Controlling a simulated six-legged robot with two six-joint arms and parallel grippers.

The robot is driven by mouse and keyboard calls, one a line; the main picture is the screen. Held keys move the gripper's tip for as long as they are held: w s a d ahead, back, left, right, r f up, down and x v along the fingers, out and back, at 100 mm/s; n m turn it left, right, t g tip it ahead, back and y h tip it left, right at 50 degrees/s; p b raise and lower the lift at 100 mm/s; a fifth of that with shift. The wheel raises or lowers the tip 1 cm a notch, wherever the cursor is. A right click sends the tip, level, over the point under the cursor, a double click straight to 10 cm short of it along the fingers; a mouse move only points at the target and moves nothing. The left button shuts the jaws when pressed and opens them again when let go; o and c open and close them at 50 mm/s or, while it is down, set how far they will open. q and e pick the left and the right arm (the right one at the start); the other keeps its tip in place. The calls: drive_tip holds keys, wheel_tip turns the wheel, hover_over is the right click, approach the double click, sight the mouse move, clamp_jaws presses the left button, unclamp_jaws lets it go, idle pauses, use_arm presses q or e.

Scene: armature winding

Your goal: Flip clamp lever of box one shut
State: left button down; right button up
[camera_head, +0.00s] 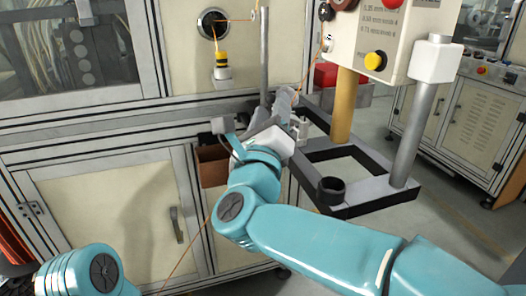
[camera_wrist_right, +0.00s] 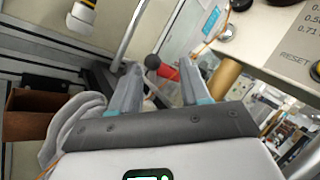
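My right gripper (camera_head: 292,108) reaches in beside the black-edged stand, under the control box (camera_head: 385,35). In the right wrist view the gripper (camera_wrist_right: 158,64) has its two fingers apart, with nothing held between them. No label for box one can be read. My left arm shows at the lower left of the head view, but its gripper is out of view.
The black-edged stand (camera_head: 340,210) carries posts and a black cup (camera_head: 331,190). A red box (camera_head: 326,75) lies behind it, also in the wrist view (camera_wrist_right: 168,73). A brown bin (camera_head: 211,166) hangs on the cabinet. A thin metal post (camera_head: 264,55) rises near the gripper.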

drive_tip(key=b+v, duration=0.1)
drive_tip(key=v, duration=1)
